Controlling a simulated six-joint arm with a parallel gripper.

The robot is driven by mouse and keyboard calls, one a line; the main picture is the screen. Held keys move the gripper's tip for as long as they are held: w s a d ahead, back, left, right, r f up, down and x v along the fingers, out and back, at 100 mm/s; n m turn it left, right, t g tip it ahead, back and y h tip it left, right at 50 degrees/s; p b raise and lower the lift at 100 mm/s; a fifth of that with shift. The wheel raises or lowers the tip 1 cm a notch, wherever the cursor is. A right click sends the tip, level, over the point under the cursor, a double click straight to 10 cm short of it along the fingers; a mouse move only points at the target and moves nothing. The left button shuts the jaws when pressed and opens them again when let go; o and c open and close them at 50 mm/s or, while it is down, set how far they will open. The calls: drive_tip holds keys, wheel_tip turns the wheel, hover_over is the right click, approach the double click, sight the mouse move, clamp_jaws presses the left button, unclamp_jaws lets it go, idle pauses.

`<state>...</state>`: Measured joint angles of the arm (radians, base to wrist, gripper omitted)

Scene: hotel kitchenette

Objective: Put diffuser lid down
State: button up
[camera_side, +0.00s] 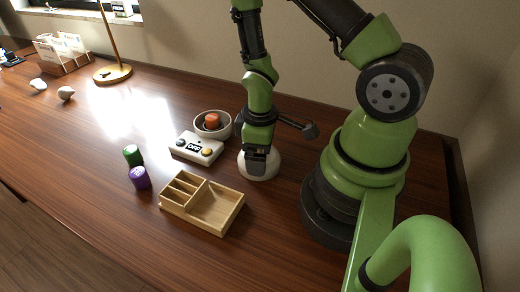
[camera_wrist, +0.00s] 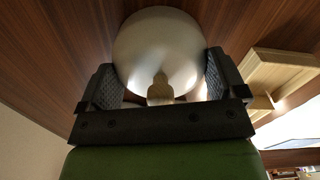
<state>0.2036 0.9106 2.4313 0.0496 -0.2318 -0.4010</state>
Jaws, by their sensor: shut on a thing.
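The diffuser lid (camera_side: 260,171) is a smooth white dome below my gripper (camera_side: 257,158), between the wooden tray and my base. In the wrist view the lid (camera_wrist: 158,35) fills the top middle, with a small pale knob on it. My gripper (camera_wrist: 160,65) is shut on the lid, one finger on each side. I cannot tell whether the lid's underside touches the table. A light round bowl (camera_side: 227,133) with an orange piece (camera_side: 212,120) inside stands behind and to the left of the lid; it may be the diffuser's body.
A wooden divided tray (camera_side: 218,214) lies in front and to the left of the lid. A white box with buttons (camera_side: 196,148) is left of it. The table's left front is clear.

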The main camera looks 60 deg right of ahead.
drive_tip(key=o, duration=0.7)
drive_tip(key=shift+f, duration=0.15)
drive_tip(key=a+r+m+t, duration=0.3)
drive_tip(key=r+m+t, duration=0.1)
drive_tip(key=r, duration=1.8)
drive_tip(key=shift+s+a+r+m+t+y, duration=0.35)
drive_tip(key=shift+s+a+r+m+t, duration=0.25)
drive_tip(key=shift+s+r, duration=0.5)
drive_tip(key=shift+s+a+r+m+t+y, duration=0.4)
drive_tip(key=shift+s+a+r, duration=0.35)
drive_tip(key=shift+r, duration=0.6)
drive_tip(key=shift+s+a+r+m+t+y, duration=0.25)
drive_tip(key=shift+s+a+r+m+t, duration=0.3)
drive_tip(key=shift+s+r, duration=0.55)
drive_tip(key=shift+w+r, duration=0.15)
drive_tip(key=shift+w, duration=0.05)
